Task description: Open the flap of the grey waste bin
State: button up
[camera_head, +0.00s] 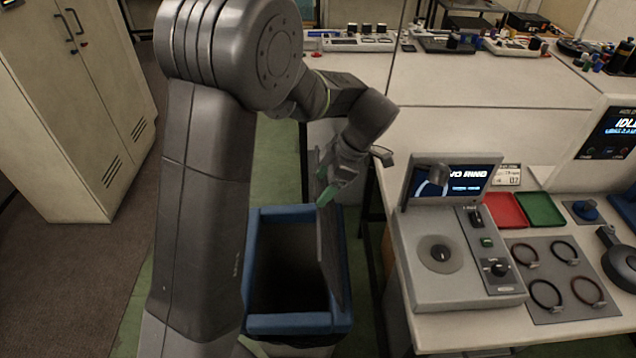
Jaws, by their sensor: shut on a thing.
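The waste bin (297,324) stands on the floor left of the workbench, with a blue rim and a dark inside that shows from above. Its grey flap (329,245) stands up steeply along the bin's right side, leaving the opening uncovered. My gripper (333,190), with green fingertips, is at the upper part of the flap and shut on it. The exact contact is partly hidden by the fingers.
The workbench (400,318) is close on the right, with a grey device (440,255), red (505,210) and green (540,209) trays, and a mat with several rings (560,312). A beige cabinet (70,110) stands at left. Floor between cabinet and bin looks clear.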

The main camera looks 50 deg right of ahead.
jog(key=shift+s+f, duration=0.1)
jog(key=shift+f, duration=0.1)
jog(key=o, duration=1.4)
jog(key=shift+d, duration=0.1)
jog(key=v, duration=1.4)
jog(key=shift+b, duration=0.3)
jog(key=shift+f, duration=0.1)
jog(key=x, duration=1.3)
jog(key=shift+w+f+p, duration=0.2)
jog(key=shift+w+p, duration=0.05)
jog(key=shift+p, duration=0.1)
jog(key=shift+w+a+f, duration=0.1)
jog(key=shift+w+a, duration=0.15)
jog(key=shift+a, duration=0.15)
